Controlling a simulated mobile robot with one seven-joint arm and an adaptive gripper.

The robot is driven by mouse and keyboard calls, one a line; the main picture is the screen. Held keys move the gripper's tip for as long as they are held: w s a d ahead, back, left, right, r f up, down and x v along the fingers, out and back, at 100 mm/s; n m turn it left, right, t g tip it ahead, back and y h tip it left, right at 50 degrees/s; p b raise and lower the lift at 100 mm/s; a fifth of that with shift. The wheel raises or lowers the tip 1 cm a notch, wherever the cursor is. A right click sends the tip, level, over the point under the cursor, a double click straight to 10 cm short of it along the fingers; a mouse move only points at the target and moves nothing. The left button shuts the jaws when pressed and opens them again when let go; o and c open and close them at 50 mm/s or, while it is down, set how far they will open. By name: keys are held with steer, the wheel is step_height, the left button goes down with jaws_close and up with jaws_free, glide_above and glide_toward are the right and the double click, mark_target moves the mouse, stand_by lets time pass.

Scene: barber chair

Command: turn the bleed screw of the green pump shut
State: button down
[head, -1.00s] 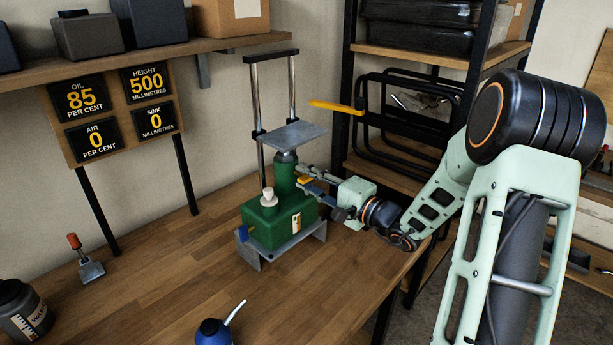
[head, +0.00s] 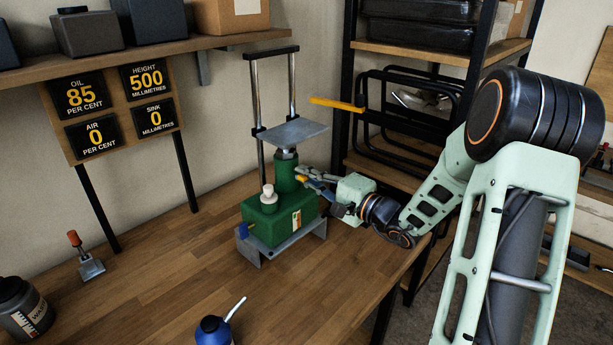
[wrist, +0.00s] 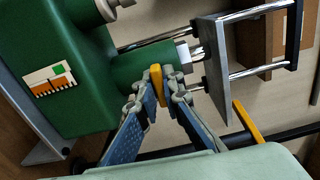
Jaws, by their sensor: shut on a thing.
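The green pump (head: 265,217) stands on a grey metal stand on the bench, with its green cylinder rising at the back right. A yellow tab, which looks like the bleed screw's head (wrist: 156,84), sits at the cylinder's side. My gripper (head: 304,178) reaches in from the right and is shut on this tab. In the wrist view my gripper's blue-padded fingers (wrist: 158,94) close on both sides of it. The screw's thread is hidden. A blue knob (head: 243,232) sticks out at the pump's lower left, and a cream cap (head: 268,196) is on top.
A grey plate (head: 290,132) on a post frame stands above the cylinder. A yellow bar (head: 338,105) juts out behind it. A blue oil can (head: 214,331) and a red-handled tool (head: 85,256) stand on the bench. The panel (head: 110,110) reads oil 85, air 0, height 500, sink 0.

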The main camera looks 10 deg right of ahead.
steer(key=m+b, duration=0.1)
steer(key=m, duration=0.7)
steer(key=shift+m, duration=0.4)
steer(key=m+p, duration=0.2)
steer(key=m, duration=0.2)
steer(key=shift+m, duration=0.3)
steer(key=shift+m+p, duration=0.95)
steer(key=shift+m, duration=1.05)
steer(key=c, duration=2.1)
jaws_free()
steer(key=shift+s, duration=0.1)
